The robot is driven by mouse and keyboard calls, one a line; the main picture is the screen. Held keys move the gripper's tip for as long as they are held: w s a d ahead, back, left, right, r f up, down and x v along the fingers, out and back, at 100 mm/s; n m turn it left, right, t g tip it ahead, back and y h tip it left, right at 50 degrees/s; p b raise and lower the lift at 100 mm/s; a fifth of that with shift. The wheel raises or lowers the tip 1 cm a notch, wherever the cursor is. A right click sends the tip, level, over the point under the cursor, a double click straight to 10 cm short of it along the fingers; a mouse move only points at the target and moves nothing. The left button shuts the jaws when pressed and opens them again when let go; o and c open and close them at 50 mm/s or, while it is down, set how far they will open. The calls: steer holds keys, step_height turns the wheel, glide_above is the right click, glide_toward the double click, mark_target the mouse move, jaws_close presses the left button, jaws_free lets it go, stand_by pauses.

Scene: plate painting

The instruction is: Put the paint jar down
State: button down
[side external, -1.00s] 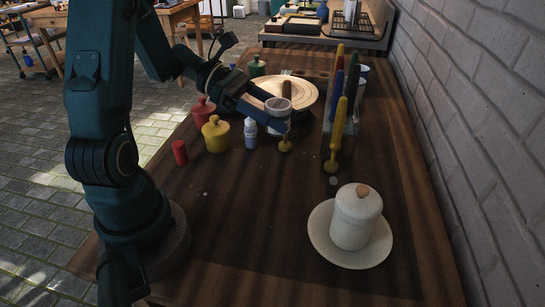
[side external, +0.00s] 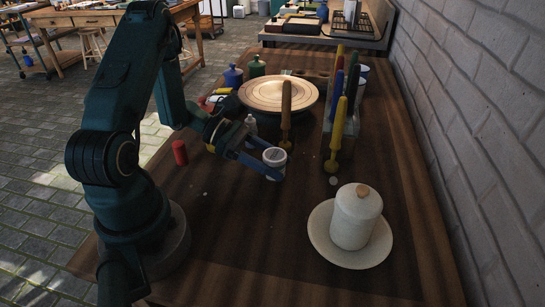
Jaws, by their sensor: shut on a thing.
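The paint jar (side external: 275,159) is a small white cup-like jar with a greyish top. My gripper (side external: 268,166) is shut on it, with its blue fingers on either side. The jar is upright, over the near middle of the wooden table (side external: 270,220). I cannot tell whether its base touches the table. A round pale wooden plate (side external: 278,94) lies on a dark round stand behind it.
A brown-handled tool (side external: 286,112) stands just behind the jar. A rack holds several coloured tools, including a yellow one (side external: 337,130), at right. A white lidded pot (side external: 357,216) sits on a saucer (side external: 322,244). A red cylinder (side external: 180,152) stands at left. The front middle is clear.

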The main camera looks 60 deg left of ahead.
steer(key=shift+f, duration=0.3)
steer(key=shift+c, duration=1.2)
jaws_free()
